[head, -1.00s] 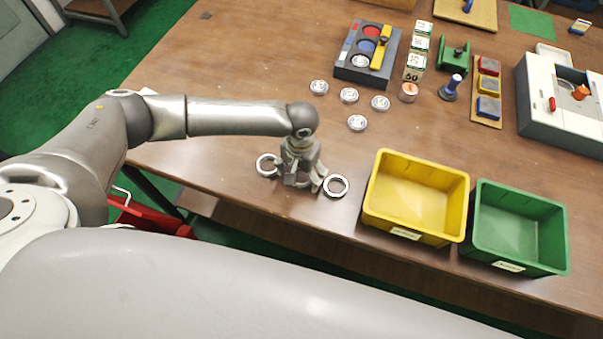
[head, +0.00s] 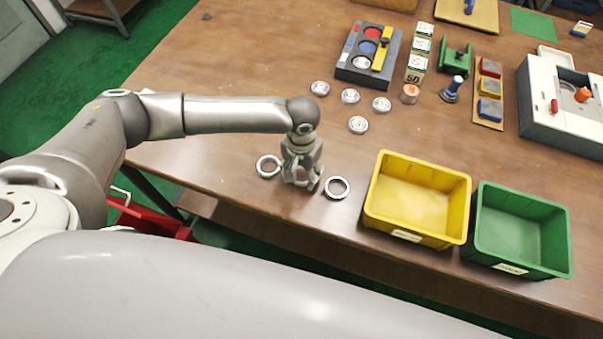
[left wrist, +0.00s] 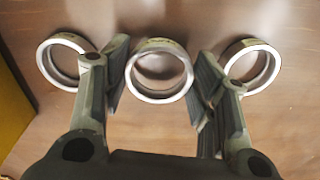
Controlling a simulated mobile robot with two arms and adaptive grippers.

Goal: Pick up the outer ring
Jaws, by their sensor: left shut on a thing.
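Three similar silver metal rings lie in a row near the table's front edge. The middle ring (left wrist: 160,98) is between the fingers of my left gripper (left wrist: 161,80) in the left wrist view, and the gripper is shut on it. In the head view my left gripper (head: 302,184) points down at the table and mostly hides this ring. A second ring (head: 260,172) lies to its left, and a third ring (head: 337,197) to its right. These two also show at the sides in the left wrist view. My right gripper is in neither view.
A yellow bin (head: 371,203) stands just right of the rings, with a green bin (head: 478,228) beside it. Several small bearings (head: 350,96) lie farther back, near a grey tray (head: 345,72). A white and grey machine (head: 540,120) stands at the right. Bare table lies behind the gripper.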

